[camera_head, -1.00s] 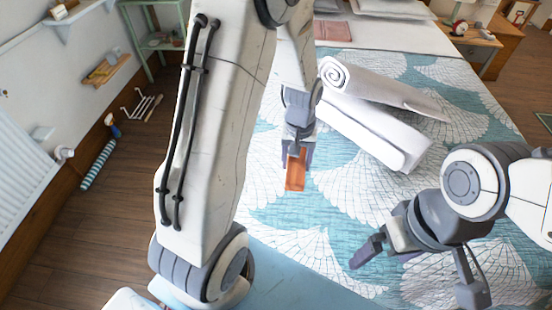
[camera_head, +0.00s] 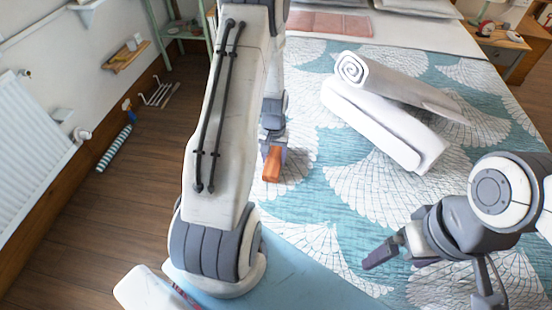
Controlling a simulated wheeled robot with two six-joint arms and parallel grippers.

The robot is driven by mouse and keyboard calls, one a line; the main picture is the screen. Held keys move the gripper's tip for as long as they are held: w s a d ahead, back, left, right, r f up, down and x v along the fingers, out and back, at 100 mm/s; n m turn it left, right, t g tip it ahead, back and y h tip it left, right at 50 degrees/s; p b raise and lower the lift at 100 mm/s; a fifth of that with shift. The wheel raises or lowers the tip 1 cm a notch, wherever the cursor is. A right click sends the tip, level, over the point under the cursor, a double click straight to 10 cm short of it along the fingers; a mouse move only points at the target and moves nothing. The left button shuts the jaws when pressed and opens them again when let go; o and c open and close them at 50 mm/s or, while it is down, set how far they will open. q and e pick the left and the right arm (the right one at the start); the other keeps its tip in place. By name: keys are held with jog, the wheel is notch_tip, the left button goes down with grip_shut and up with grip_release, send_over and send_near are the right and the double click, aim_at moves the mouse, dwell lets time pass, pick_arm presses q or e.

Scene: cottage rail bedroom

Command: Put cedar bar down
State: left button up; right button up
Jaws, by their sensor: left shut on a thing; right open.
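The cedar bar (camera_head: 272,165) is a small orange-brown block. My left gripper (camera_head: 273,150) is shut on it, with the bar sticking out below the fingers, over the left part of the bed. I cannot tell whether the bar touches the quilt. My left arm hides part of the gripper and the bed's left edge. My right gripper (camera_head: 425,280) is open and empty over the bed's near right part.
The bed's teal and white quilt (camera_head: 320,190) is mostly clear. Rolled and folded white towels (camera_head: 385,125) lie right of the bar. A striped roll (camera_head: 116,146) and a white rack (camera_head: 160,92) are on the wooden floor at left, by a radiator (camera_head: 30,135).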

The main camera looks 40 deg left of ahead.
pick_arm(q)
jog(key=shift+f, duration=0.2)
jog(key=o, duration=1.4)
jog(key=shift+r, duration=0.1)
jog(key=shift+o, duration=0.2)
